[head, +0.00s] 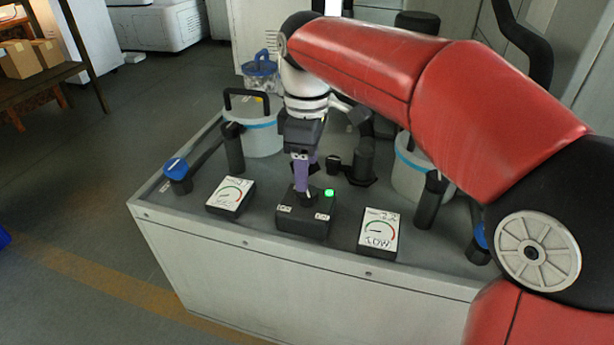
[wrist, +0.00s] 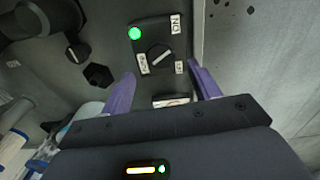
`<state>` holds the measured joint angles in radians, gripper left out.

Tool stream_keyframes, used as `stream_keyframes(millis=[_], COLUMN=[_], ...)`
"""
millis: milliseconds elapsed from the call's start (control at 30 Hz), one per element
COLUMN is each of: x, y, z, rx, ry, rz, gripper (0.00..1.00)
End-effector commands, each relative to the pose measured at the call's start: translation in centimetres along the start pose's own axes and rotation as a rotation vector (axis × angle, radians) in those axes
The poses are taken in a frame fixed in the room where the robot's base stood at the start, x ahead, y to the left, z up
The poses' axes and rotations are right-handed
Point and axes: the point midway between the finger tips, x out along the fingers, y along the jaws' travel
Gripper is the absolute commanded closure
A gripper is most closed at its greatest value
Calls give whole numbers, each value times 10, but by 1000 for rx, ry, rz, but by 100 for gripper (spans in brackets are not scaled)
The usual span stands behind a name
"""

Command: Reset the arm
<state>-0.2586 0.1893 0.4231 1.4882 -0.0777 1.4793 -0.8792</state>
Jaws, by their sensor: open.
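My gripper (head: 305,178) has purple fingers and hangs from my red arm, just over a dark control box (head: 304,222). In the wrist view my gripper (wrist: 161,69) is open, with its fingers apart and nothing between them. The control box also shows in the wrist view (wrist: 150,27), ahead of the fingertips. It has a round knob (wrist: 160,54), a lit green lamp (wrist: 135,33) and white labels, one reading ON. In the head view the green lamp (head: 329,192) is lit and my fingers partly hide the knob. I cannot tell whether they touch it.
The box stands on a grey-topped cabinet (head: 200,240) between two dial gauges, a left one (head: 230,195) and a right one (head: 379,232) marked LOW. White canisters (head: 262,135) and dark, blue-capped levers (head: 175,169) stand around. Open floor (head: 70,220) lies to the left.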

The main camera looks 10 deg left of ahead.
Motion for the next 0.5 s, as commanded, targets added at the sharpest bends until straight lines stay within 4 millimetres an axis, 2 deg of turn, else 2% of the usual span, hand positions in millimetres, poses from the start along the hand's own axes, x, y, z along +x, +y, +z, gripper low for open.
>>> stream_keyframes(millis=[33,200,500], x=[-9,-23,-24], y=[0,0,0], z=[-1,0,0], rx=[-1,-1,0], ry=[1,0,0], rz=[1,0,0], gripper=[39,39,39])
